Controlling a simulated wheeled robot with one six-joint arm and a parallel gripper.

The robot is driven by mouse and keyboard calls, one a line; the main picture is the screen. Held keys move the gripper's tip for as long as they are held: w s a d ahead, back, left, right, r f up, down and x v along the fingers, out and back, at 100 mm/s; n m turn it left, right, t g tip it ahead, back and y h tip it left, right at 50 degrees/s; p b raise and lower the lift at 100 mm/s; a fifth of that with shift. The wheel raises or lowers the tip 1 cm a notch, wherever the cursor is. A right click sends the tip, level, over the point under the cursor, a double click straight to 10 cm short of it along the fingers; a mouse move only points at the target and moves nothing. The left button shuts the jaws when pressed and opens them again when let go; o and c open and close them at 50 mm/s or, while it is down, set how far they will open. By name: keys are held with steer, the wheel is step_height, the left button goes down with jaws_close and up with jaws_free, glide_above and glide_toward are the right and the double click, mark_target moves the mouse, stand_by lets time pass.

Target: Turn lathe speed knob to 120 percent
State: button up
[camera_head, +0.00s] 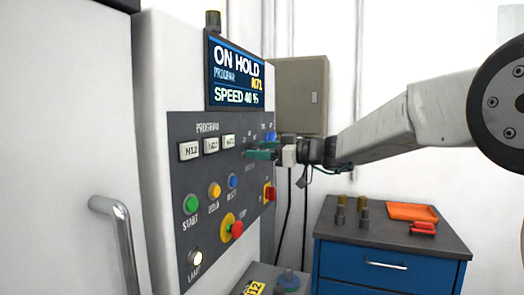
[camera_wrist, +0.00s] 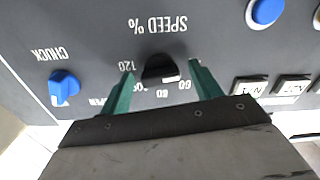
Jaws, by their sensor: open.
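The black speed knob (camera_wrist: 160,68) sits on the grey panel under the upside-down label "SPEED %" in the wrist view. A light mark shows on its lower right edge. Numbers including 120, 80 and 60 ring it, partly hidden by my fingers. My gripper (camera_wrist: 160,75) is open, with one green finger on each side of the knob and visible gaps to it. In the head view my gripper (camera_head: 262,150) is at the panel's upper right and hides the knob. The display (camera_head: 236,75) reads "ON HOLD", N71 and "SPEED 40 %".
A blue chuck knob (camera_wrist: 64,87) and program buttons (camera_wrist: 250,86) flank the speed knob. Lower on the panel are start button (camera_head: 191,204) and a red stop button (camera_head: 236,229). A blue cabinet (camera_head: 385,265) with small items stands to the right.

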steer(key=c, duration=1)
